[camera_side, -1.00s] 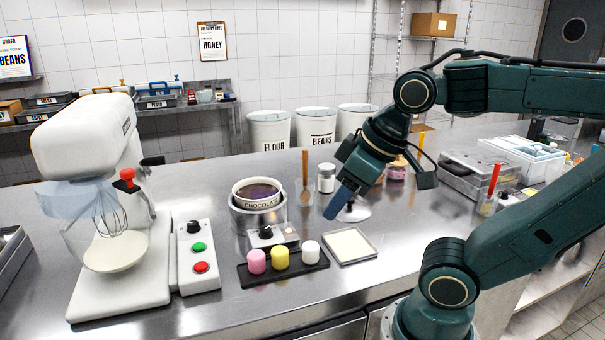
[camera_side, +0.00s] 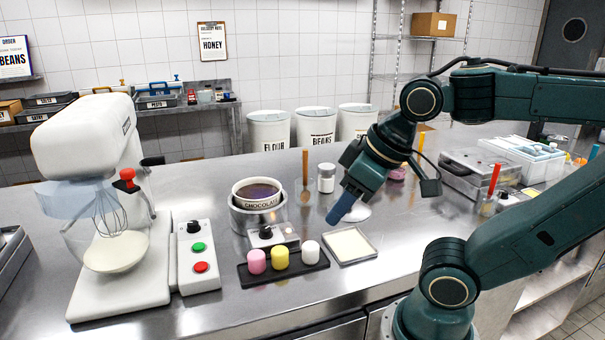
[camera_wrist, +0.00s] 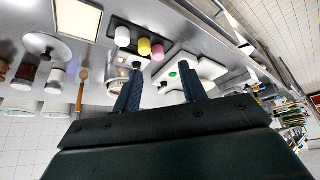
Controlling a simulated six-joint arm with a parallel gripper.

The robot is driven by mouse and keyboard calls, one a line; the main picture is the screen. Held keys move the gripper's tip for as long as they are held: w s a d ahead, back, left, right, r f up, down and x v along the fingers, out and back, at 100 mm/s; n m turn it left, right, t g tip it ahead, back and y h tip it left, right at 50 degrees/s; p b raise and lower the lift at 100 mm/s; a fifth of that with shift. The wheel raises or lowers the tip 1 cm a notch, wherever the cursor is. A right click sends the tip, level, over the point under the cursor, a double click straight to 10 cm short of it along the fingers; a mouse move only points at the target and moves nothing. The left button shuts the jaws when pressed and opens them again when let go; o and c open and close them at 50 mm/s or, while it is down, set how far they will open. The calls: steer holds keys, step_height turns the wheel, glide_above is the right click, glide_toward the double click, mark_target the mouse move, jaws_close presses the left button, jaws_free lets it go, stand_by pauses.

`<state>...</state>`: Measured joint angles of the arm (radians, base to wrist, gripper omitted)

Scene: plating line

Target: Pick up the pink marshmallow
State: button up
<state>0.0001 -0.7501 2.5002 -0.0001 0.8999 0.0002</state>
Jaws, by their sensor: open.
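The pink marshmallow (camera_side: 256,261) stands at the left end of a black tray (camera_side: 284,281), beside a yellow marshmallow (camera_side: 280,257) and a white marshmallow (camera_side: 310,252). In the wrist view the pink marshmallow (camera_wrist: 158,52) is the rightmost of the three, beyond my fingertips. My gripper (camera_side: 335,217) is above the counter, up and to the right of the tray in the side view, apart from the marshmallows. In the wrist view my gripper (camera_wrist: 160,78) shows two blue fingers spread apart with nothing between them.
A chocolate pot (camera_side: 257,194) stands behind the tray, with a small knob box (camera_side: 268,237) between them. A shallow pale-filled pan (camera_side: 350,246) lies right of the tray. A button panel (camera_side: 198,257) and a mixer (camera_side: 90,150) stand to the left.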

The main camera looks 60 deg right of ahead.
steer(key=shift+w, duration=0.1)
stand_by(0.5)
steer(key=m+g+h, duration=0.1)
steer(key=m+g, duration=0.4)
steer(key=m, duration=1.1)
glide_above(255, 256)
steer(key=a, duration=0.2)
step_height(255, 256, down, 6)
steer(key=shift+d, duration=0.25)
steer(key=shift+f, duration=0.1)
steer(key=shift+d+f, duration=0.2)
steer(key=shift+f, duration=1.2)
steer(key=shift+d+f, duration=0.15)
steer(key=shift+f, duration=1.3)
steer(key=shift+d+f, duration=0.2)
steer(key=shift+f, duration=1.2)
steer(key=shift+f, duration=0.1)
